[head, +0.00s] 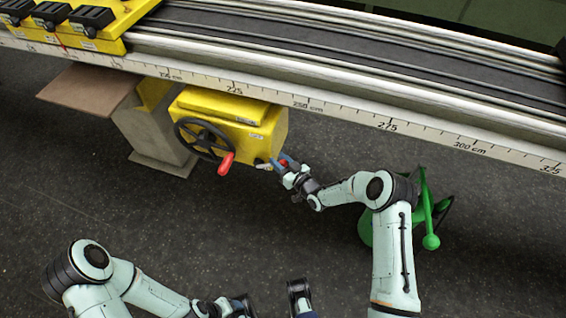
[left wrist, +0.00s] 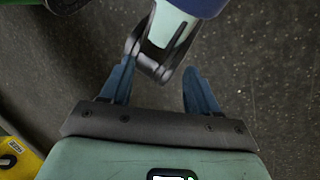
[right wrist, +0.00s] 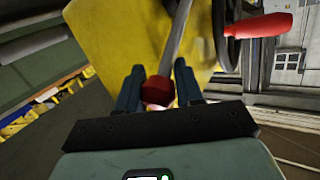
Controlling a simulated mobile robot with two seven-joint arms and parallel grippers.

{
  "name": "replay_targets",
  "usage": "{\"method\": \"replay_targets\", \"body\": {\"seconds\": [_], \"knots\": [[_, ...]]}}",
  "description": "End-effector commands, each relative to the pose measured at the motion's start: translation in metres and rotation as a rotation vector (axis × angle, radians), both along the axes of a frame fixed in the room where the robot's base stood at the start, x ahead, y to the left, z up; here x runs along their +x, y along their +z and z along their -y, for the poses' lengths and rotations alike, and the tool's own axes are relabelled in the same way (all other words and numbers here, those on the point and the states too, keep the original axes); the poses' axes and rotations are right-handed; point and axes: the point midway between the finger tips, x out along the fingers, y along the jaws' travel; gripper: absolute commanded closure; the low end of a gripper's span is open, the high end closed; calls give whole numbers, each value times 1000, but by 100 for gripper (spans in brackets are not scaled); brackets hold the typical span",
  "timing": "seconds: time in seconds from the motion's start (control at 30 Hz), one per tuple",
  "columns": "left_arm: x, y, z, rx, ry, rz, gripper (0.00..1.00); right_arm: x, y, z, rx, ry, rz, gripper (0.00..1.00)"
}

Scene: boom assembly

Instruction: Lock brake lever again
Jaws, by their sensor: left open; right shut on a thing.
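The brake lever is a thin metal rod (right wrist: 177,45) with a red knob (right wrist: 157,92), at the side of the yellow housing (head: 240,122). My right gripper (head: 282,164) is at this lever. In the right wrist view my right gripper (right wrist: 159,76) is shut on the red knob, with a blue finger on each side. The knob is partly hidden by the fingers in the head view. My left gripper (left wrist: 160,68) is open and empty, low over the dark floor; part of my own body shows beyond its fingers.
A black handwheel (head: 202,138) with a red handle (head: 226,164) is on the housing's front, left of the lever. The long rail with a centimetre scale (head: 340,112) runs above. A green stand (head: 431,215) is behind my right arm. The dark floor below the housing is clear.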

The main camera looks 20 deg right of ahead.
Motion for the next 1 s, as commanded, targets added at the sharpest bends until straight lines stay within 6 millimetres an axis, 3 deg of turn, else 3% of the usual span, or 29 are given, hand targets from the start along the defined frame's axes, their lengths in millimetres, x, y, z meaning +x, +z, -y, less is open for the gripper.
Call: {"method": "replay_targets", "body": {"seconds": [0.03,0.13,0.57,0.6,0.67,1.0], "knots": [[-8,11,4,-10,-10,-21,39,2,12,-4,-45,3,-25,100],[-15,16,6,-18,-17,-40,39,6,17,-10,-119,2,-75,100],[-17,17,6,-19,-18,-48,39,8,16,-12,-177,-1,-120,100],[-17,17,6,-20,-18,-48,39,8,16,-12,-177,-1,-120,55],[-17,17,6,-20,-18,-48,39,8,16,-12,-177,-1,-120,40],[-17,18,6,-19,-18,-47,39,6,18,-11,-174,-1,-119,40]]}}
